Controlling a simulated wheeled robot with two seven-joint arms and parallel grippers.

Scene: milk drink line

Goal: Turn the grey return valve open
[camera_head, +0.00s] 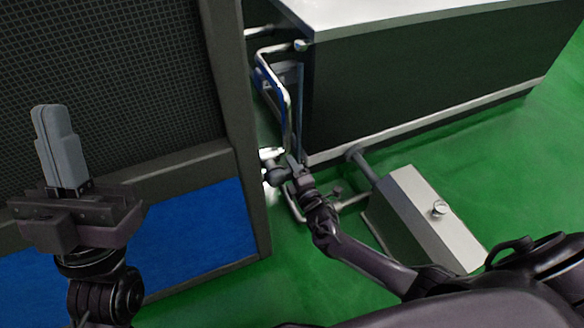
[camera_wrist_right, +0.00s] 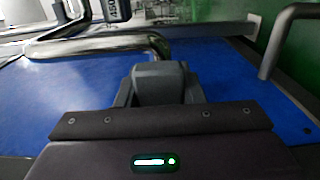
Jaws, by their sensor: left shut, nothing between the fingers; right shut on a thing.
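The grey return valve (camera_head: 274,177) shows small in the head view, as a dark grey part at the bright pipework beside the machine cabinet. My right gripper (camera_head: 291,170) reaches it from the lower right and is shut on it; the jaws hide much of the grip. In the right wrist view, the right gripper (camera_wrist_right: 160,78) points at the pipework, and the valve's turn angle cannot be told. My left gripper (camera_head: 50,115) is raised at the left of the head view, shut and empty, away from the valve.
Bent metal pipes (camera_head: 284,85) rise beside the valve; a pipe also crosses the right wrist view (camera_wrist_right: 100,44). A dark cabinet with a blue panel (camera_head: 215,220) stands left, a large white-topped tank (camera_head: 400,85) behind, a low box (camera_head: 430,205) right. Green floor is open at far right.

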